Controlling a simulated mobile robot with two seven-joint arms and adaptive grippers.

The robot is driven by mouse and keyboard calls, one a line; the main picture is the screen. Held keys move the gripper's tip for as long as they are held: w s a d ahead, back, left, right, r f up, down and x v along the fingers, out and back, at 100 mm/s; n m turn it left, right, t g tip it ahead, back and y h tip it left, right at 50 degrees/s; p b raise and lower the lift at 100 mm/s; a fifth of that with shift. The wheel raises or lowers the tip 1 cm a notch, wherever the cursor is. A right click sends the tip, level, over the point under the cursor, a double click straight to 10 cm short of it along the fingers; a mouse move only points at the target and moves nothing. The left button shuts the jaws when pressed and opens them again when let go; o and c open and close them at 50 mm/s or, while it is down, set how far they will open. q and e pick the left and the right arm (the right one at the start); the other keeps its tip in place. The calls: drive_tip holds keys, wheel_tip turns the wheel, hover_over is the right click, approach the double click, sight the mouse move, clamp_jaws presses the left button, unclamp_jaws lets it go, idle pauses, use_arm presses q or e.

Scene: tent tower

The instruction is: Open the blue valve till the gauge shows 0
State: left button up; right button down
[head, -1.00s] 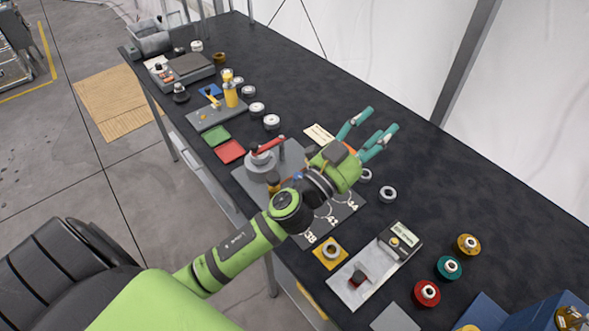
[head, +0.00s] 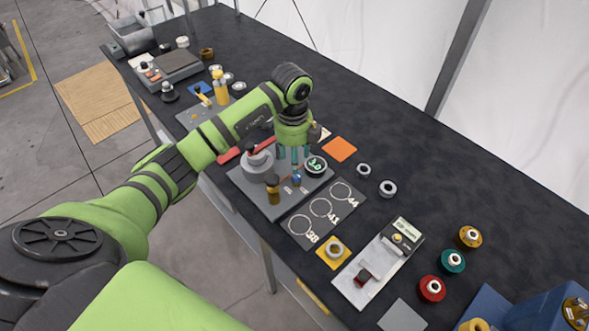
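A grey base plate (head: 267,205) carries a grey round vessel (head: 257,166), a round dark gauge (head: 316,167), a small blue valve (head: 297,179) and a brown-and-yellow handle-like part (head: 273,190). The gauge reads 3.0 in green. My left gripper (head: 293,156) points down over the far side of this plate, just behind the blue valve and left of the gauge. Its teal fingers are spread apart, with nothing seen between them. Whether a fingertip touches anything cannot be told. My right gripper is not in view.
A dark board with rings marked 38, 41 and 44 (head: 321,212) lies in front of the plate. An orange square (head: 340,149) and loose rings (head: 388,188) lie to the right. A grey panel (head: 370,272) and coloured round pieces (head: 432,288) are nearer. The table's right back is clear.

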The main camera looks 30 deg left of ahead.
sight(297, 177)
use_arm(q)
wheel_tip(297, 177, down, 6)
drive_tip(key=shift+d+r+p, duration=0.1)
drive_tip(key=shift+d+p, duration=0.05)
drive_tip(key=shift+p, duration=0.85)
drive_tip(key=shift+f, duration=0.4)
clamp_jaws()
